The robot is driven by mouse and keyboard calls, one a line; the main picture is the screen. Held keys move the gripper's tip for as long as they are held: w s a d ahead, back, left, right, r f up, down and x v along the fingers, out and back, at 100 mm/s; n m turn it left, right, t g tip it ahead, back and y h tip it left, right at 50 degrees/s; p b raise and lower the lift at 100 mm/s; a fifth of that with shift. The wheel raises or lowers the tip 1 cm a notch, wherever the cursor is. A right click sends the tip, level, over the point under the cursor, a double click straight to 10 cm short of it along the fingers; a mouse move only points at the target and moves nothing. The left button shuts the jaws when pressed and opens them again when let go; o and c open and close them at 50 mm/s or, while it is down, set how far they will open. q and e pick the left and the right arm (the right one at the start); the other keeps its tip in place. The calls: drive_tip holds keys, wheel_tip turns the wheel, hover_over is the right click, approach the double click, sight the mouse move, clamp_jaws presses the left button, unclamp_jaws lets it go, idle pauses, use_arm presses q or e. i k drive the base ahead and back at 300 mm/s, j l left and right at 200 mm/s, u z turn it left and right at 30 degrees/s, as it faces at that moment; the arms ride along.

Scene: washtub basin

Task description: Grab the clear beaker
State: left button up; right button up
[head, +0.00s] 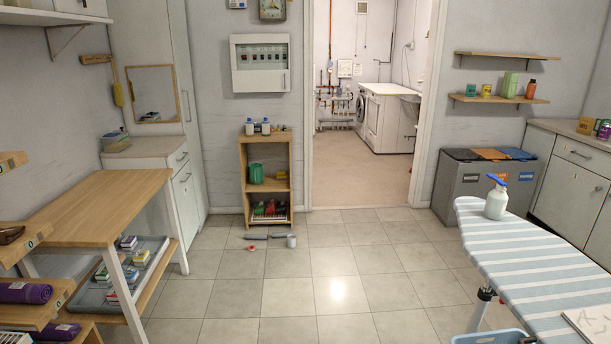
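I cannot make out a clear beaker for certain in the head view. A small grey, cup-like object (291,241) stands on the tiled floor in front of the low wooden shelf unit (243,190); it is too small to tell if it is clear. Neither of my grippers shows in this view.
Small items, one of them red (252,248), lie on the floor by the shelf unit. A wooden table (100,195) stands at left. A striped ironing board (520,262) with a spray bottle (496,202) stands at right. The middle floor and doorway are clear.

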sight(292, 241)
drive_tip(key=i, duration=2.35)
